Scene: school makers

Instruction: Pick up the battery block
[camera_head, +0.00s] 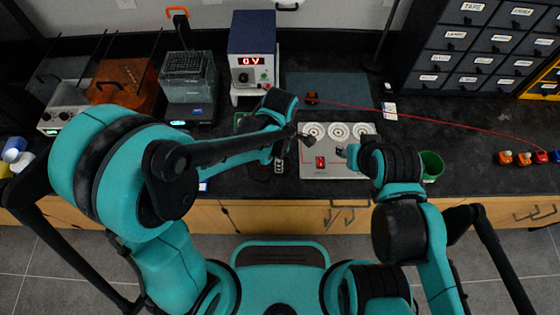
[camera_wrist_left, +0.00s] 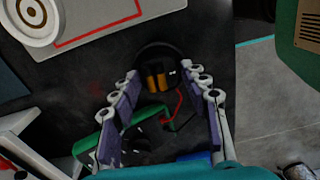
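The battery block shows in the left wrist view as a dark holder with orange-yellow cells (camera_wrist_left: 157,77), lying on the black worktop. My left gripper (camera_wrist_left: 164,74) is open above it, with one finger on each side of the block in the picture. I see no clear contact, and the height of the fingertips over the block is hard to judge. In the head view my left arm largely hides this spot, just left of the white lamp board. My right gripper (camera_head: 345,151) is near the right part of that board, small and partly hidden by its own wrist.
The white board (camera_head: 345,171) has several round sockets and a red switch. A power supply (camera_head: 252,45) reading 0 V stands behind. A red wire runs right across the bench. A green cup (camera_head: 432,164) stands right of my right wrist. A green object (camera_wrist_left: 95,140) lies beside the block.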

